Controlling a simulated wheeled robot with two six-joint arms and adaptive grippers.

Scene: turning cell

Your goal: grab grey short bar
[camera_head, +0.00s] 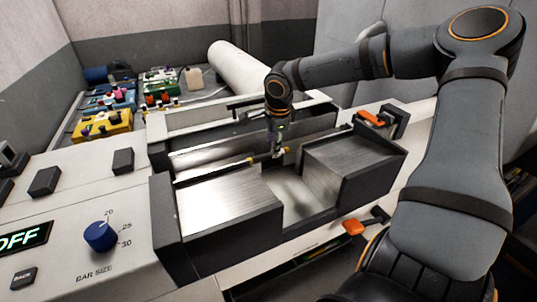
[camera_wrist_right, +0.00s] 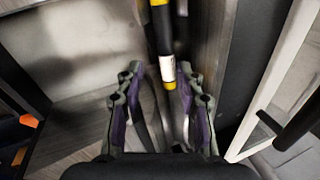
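A short dark grey bar (camera_head: 264,157) with yellow bands lies in the trough of the machine's metal bed in the head view. In the right wrist view the bar (camera_wrist_right: 161,38) comes down from the top edge, with a yellow ring, a white label and a yellow end. My right gripper (camera_head: 278,148) is down at the bar's right end. In the wrist view its purple-padded fingers (camera_wrist_right: 160,80) are apart, one on each side of the bar's end, with gaps visible. The bar's far end is out of the wrist view. My left gripper is not in view.
Steel blocks (camera_head: 228,204) with dark walls flank the trough closely. A control panel with a blue dial (camera_head: 100,236) is at the left. Yellow (camera_head: 103,124) and other coloured bins stand behind. An orange-handled part (camera_head: 353,227) sits at the front edge. A white cylinder (camera_head: 240,68) is at the back.

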